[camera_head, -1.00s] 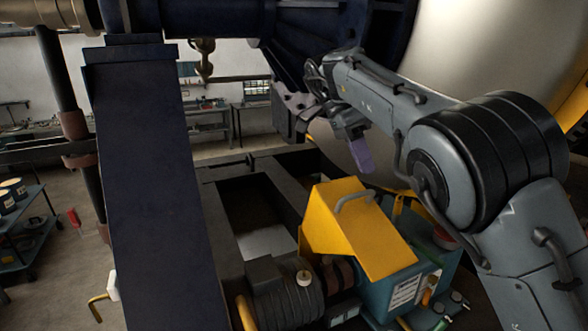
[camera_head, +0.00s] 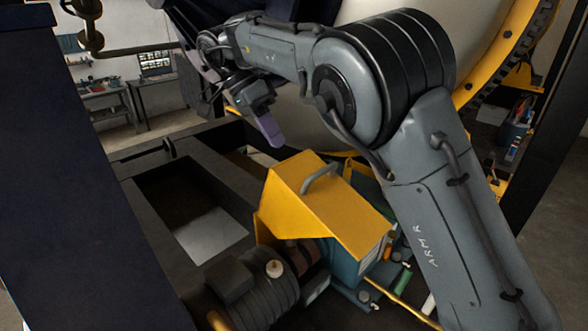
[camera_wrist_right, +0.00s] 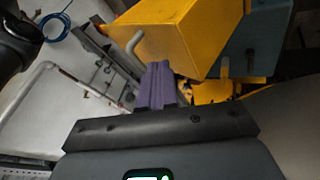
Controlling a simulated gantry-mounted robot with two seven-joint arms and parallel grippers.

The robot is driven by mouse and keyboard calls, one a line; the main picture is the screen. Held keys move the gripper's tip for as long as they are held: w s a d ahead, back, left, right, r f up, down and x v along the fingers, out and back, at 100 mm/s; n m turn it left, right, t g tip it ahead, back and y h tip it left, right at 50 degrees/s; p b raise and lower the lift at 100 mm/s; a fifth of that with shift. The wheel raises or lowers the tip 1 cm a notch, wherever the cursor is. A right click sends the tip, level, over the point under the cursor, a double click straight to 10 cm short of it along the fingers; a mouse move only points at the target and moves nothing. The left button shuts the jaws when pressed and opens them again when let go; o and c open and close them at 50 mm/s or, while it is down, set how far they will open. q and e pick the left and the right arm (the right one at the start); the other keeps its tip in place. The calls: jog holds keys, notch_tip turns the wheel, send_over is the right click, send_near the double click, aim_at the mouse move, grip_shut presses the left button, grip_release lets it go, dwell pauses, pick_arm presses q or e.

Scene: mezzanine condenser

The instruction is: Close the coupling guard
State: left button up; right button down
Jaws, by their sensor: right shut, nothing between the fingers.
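The coupling guard (camera_head: 335,220) is a yellow box-shaped cover with a grey bar handle (camera_head: 320,178) on top. It sits tilted above the dark motor (camera_head: 255,285), and part of the coupling (camera_head: 305,255) shows below its edge. My right gripper (camera_head: 270,132), with purple fingertips, hangs above and behind the guard, to the left of the handle, apart from it and empty. My left gripper is out of view.
A dark steel frame (camera_head: 150,240) with a rectangular opening lies left of the guard. A large pale tank (camera_head: 315,110) stands behind my right arm. A teal base (camera_head: 350,270) sits under the guard. Workbenches (camera_head: 100,95) stand far back left.

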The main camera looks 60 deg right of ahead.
aim_at(295, 185)
jog(key=x, duration=0.5)
jog(key=shift+s+a+f, duration=0.3)
jog(key=shift+s, duration=0.25)
jog(key=shift+s+a+f, duration=0.3)
jog(key=shift+s, duration=0.25)
jog(key=shift+s+a+f, duration=0.25)
jog(key=shift+s+a, duration=0.05)
jog(key=shift+s, duration=0.35)
